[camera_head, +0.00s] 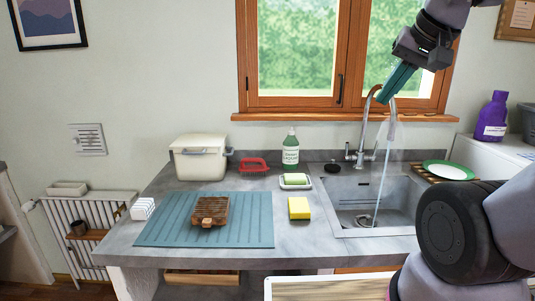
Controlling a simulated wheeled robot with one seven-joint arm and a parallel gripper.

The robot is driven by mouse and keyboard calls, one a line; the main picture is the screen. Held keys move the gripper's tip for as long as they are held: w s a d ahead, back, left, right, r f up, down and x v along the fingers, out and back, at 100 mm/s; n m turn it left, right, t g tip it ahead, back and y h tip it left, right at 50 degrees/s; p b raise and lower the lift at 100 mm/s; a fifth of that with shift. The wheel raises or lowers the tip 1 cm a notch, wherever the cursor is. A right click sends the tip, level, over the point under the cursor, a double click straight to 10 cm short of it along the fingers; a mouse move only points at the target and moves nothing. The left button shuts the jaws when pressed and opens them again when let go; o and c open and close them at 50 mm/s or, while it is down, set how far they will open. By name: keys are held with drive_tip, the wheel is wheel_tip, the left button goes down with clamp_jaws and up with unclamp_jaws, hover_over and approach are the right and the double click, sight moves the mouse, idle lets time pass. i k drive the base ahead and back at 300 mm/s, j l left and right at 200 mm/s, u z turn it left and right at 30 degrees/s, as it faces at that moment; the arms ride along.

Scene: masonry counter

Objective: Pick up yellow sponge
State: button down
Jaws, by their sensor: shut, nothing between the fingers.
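The yellow sponge (299,208) lies on the grey counter, between the blue-green mat and the sink. It is a small block with a yellow top, and nothing covers it. My gripper (391,98) is high at the upper right, in front of the window and above the faucet. Its teal fingers are shut and hold nothing. It is well apart from the sponge, up and to the right of it.
The sink (400,205) has a tall faucet (368,130) with water running. A soap dish (295,183) and green bottle (291,148) stand behind the sponge. A brown block (211,210) lies on the mat (155,233). A red brush (253,164) and white box (199,160) stand behind.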

sight(299, 208)
drive_tip(key=l+u, duration=0.25)
drive_tip(key=u, duration=0.15)
drive_tip(key=l+u, duration=0.2)
drive_tip(key=u, duration=0.15)
drive_tip(key=k+l+u, duration=0.1)
drive_tip(key=u, duration=0.3)
drive_tip(key=l, duration=0.1)
